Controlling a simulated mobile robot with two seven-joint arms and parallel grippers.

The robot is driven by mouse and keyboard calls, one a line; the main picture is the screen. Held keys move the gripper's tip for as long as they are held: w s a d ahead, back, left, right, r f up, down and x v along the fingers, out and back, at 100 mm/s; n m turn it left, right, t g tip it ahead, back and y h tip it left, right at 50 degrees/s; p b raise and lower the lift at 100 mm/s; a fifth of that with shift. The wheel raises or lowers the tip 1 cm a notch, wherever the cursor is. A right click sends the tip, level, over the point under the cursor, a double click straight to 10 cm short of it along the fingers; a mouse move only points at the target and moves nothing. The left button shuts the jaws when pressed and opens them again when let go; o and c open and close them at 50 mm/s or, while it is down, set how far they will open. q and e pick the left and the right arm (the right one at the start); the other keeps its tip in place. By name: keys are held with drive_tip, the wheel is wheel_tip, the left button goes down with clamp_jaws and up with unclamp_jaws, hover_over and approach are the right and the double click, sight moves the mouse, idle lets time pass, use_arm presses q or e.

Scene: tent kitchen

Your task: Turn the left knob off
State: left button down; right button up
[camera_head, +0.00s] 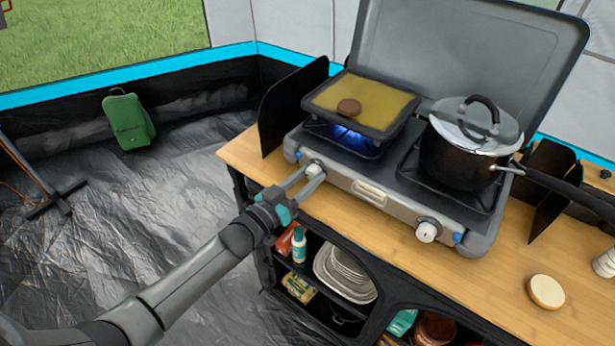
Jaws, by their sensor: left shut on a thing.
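The left knob (314,169) is on the front panel of the grey camping stove (340,181), at its left end. My left gripper (306,174) reaches in from the left and is shut on this knob, with its fingers around it. The fingers hide part of the knob. The right knob (427,231) is white and free. My right gripper is not in view.
A black pot with a lid (451,158) stands on the right burner, its long handle reaching right. Black side screens (291,108) flank the stove. A round wooden piece (547,291) lies on the counter (490,290). Shelves below hold plates (345,273) and packets.

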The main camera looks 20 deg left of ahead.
use_arm(q)
drive_tip(key=shift+m, duration=0.3)
drive_tip(key=m+p, duration=0.1)
drive_tip(key=m, duration=0.8)
drive_tip(key=shift+m+p, duration=0.4)
drive_tip(key=m+y, duration=0.1)
drive_tip(key=m, duration=0.4)
drive_tip(key=shift+b, duration=0.3)
drive_tip(key=m+b, duration=0.1)
drive_tip(key=m, duration=0.4)
drive_tip(key=shift+r, duration=0.1)
drive_tip(key=shift+m, duration=0.4)
drive_tip(key=shift+c, duration=2.2)
unclamp_jaws()
